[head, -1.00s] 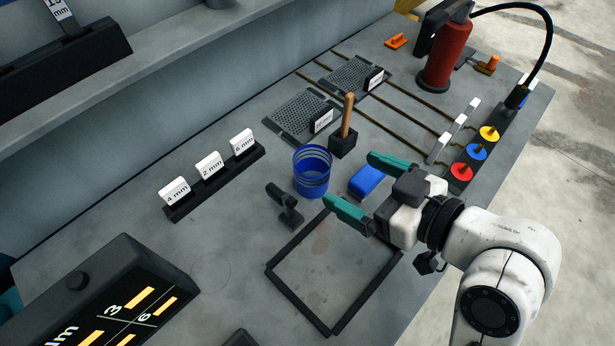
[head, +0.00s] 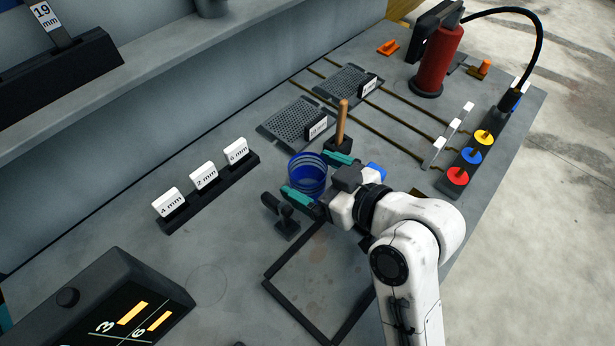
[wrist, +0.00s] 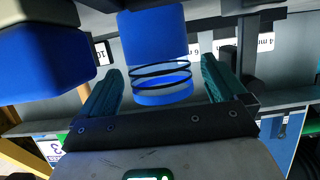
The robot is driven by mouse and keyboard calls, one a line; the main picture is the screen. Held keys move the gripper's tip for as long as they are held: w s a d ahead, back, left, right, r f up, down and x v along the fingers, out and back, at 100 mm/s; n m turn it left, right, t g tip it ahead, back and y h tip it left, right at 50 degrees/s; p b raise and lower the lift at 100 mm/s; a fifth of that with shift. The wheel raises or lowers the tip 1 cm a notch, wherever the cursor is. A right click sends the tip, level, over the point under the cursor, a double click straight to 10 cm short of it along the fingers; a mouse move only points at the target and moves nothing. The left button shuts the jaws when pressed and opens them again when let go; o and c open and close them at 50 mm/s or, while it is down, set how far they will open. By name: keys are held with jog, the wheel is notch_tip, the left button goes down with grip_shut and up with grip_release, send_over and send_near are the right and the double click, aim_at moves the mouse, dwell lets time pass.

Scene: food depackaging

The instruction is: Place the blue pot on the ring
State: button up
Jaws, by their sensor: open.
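The blue pot (head: 306,170), a blue cylinder with dark bands, stands upright on the table in the head view. My gripper (head: 311,175) is open, with one green-tipped finger on either side of the pot. In the wrist view the pot (wrist: 153,45) shows between the two spread fingers (wrist: 162,80), with visible gaps on both sides. A faint thin ring (head: 208,285) is marked on the table to the lower left of the pot, and nothing stands on it.
A small black stand (head: 285,222) is close by the near finger. A wooden-handled tool in a black block (head: 341,142) stands behind. A blue box (head: 376,171) is partly hidden by my gripper. A black square frame (head: 290,309) lies in front. Labelled white blocks (head: 204,176) stand left.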

jog(key=shift+x, duration=0.85)
jog(key=c, duration=1.1)
jog(key=shift+c, duration=0.2)
jog(key=shift+r, duration=0.15)
